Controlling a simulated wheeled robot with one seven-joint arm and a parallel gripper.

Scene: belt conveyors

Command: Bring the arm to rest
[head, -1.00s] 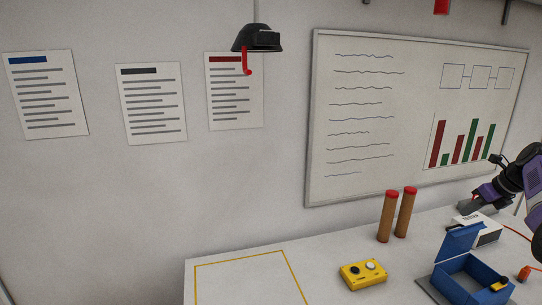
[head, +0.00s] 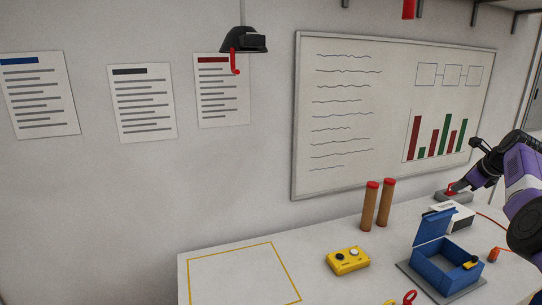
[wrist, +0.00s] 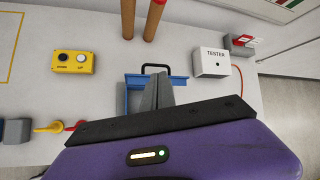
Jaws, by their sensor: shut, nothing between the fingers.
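My gripper (wrist: 160,88) shows in the wrist view with its two grey fingers together and nothing between them. The fingers stand in front of the blue box (wrist: 180,83) in that picture and hide part of it; I cannot tell the height between them. In the head view my purple arm comes in at the right edge, and its gripper end is above the far right of the table.
A white tester box (head: 452,217) and a grey box with a red part (wrist: 240,43) stand behind the blue box. Two red-capped brown cylinders (head: 370,208) and a yellow button box (head: 348,261) stand to its left. The yellow-outlined area (head: 240,276) is empty.

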